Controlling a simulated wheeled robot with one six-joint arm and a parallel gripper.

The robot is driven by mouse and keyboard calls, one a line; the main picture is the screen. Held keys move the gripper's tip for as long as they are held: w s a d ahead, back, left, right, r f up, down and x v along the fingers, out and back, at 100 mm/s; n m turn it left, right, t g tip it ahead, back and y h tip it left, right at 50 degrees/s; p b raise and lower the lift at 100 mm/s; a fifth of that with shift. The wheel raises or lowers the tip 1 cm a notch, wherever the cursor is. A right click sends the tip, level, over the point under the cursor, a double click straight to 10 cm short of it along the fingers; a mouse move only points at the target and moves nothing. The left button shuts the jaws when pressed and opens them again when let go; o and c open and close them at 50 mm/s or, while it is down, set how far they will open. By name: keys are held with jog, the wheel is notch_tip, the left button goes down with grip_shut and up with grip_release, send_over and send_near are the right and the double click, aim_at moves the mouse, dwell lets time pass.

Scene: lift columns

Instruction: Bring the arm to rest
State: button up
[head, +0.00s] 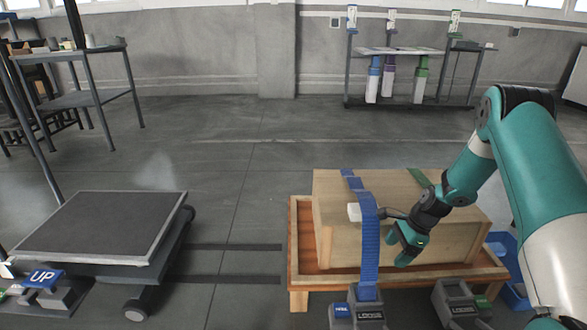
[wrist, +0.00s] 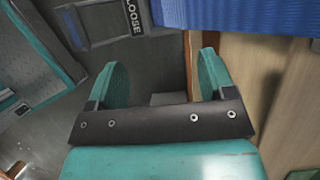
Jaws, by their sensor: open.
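My gripper (head: 397,248) hangs at the end of my teal arm, in front of the wooden crate and just right of the blue strap (head: 370,245). In the wrist view my gripper (wrist: 164,62) has its two teal fingers apart, with nothing held between them. The blue strap (wrist: 235,14) crosses the top right there, beyond the fingers. The crate (head: 455,228) sits on a low wooden stand (head: 300,262). I cannot tell whether a finger touches the crate.
A grey box marked LOOSE (head: 368,312) stands below the strap, and another grey box (head: 458,300) stands to its right. A wheeled lift platform (head: 100,225) with an UP pedal (head: 42,279) is at left. Blue bins lie at right.

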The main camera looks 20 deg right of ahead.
jog(key=s+a+r+n+p, duration=0.1)
jog(key=s+a+r+n, duration=0.2)
jog(key=a+r+n, duration=0.65)
jog(key=s+a+r+n+p, duration=0.15)
jog(key=a+r+n, duration=0.35)
jog(key=a+r, duration=0.9)
jog(key=s+a+r+n, duration=0.2)
jog(key=s+r+n, duration=0.25)
jog(key=s, duration=0.25)
jog(key=s+a+r+n+g, duration=0.1)
jog(key=s+a+r+n, duration=0.2)
jog(key=s+n, duration=0.35)
jog(key=s+a+r+n, duration=0.2)
jog(key=s+r+n, duration=0.15)
jog(key=s, duration=0.55)
notch_tip(320, 180, up, 39)
jog(key=p, duration=3.8)
jog(key=shift+w+a+m, duration=0.2)
jog(key=shift+w+m, duration=0.2)
jog(key=shift+f, duration=0.15)
